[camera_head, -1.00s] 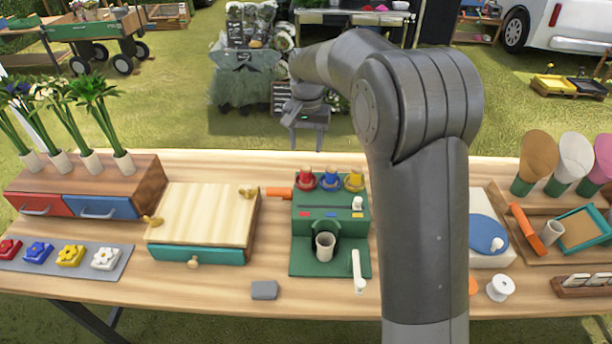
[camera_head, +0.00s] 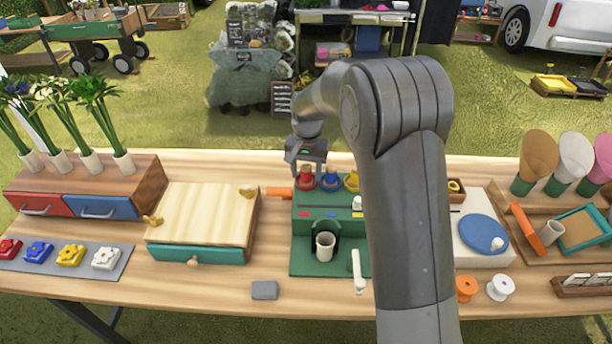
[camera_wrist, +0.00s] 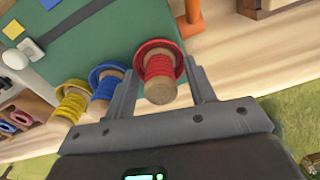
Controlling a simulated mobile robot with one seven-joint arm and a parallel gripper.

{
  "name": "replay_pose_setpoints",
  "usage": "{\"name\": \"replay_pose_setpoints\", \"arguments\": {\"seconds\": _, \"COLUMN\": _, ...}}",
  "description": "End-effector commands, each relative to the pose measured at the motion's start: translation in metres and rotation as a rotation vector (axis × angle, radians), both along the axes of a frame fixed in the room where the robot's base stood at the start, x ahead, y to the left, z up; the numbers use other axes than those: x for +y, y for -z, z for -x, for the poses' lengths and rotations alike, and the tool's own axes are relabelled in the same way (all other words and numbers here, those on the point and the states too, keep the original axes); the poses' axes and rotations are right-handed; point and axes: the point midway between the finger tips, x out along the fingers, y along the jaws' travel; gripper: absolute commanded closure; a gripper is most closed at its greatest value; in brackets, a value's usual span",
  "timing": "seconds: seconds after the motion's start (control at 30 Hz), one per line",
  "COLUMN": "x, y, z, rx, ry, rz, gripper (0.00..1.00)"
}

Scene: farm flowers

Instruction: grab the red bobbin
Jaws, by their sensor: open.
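The red bobbin (camera_head: 305,178) stands at the left end of a row on the back of the green machine (camera_head: 323,215). The blue bobbin (camera_head: 330,180) and yellow bobbin (camera_head: 352,181) stand to its right. My gripper (camera_head: 305,168) is over the back of the machine at the red bobbin. In the wrist view, the red bobbin (camera_wrist: 159,72) shows between the two open fingers of my gripper (camera_wrist: 160,65), and I cannot tell whether they touch it. The blue bobbin (camera_wrist: 104,88) sits close beside the left finger, and the yellow bobbin (camera_wrist: 72,102) lies farther left.
An orange handle (camera_head: 279,193) juts from the machine's left side. A wooden box with a teal drawer (camera_head: 196,255) stands to the left. Orange (camera_head: 466,287) and white (camera_head: 500,287) spools stand at the right front. My arm hides part of the table.

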Motion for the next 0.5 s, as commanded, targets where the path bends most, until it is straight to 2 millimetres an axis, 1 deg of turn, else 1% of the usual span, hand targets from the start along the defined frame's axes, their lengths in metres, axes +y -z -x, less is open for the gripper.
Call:
{"name": "replay_pose_setpoints", "arguments": {"seconds": 0.07, "x": 0.0000, "y": -0.0003, "z": 0.0000, "rx": 0.000, "ry": 0.000, "rz": 0.000, "gripper": 0.52}}
{"name": "replay_pose_setpoints", "arguments": {"seconds": 0.5, "x": 0.0000, "y": -0.0006, "z": -0.0001, "rx": 0.000, "ry": 0.000, "rz": 0.000, "gripper": 0.88}}
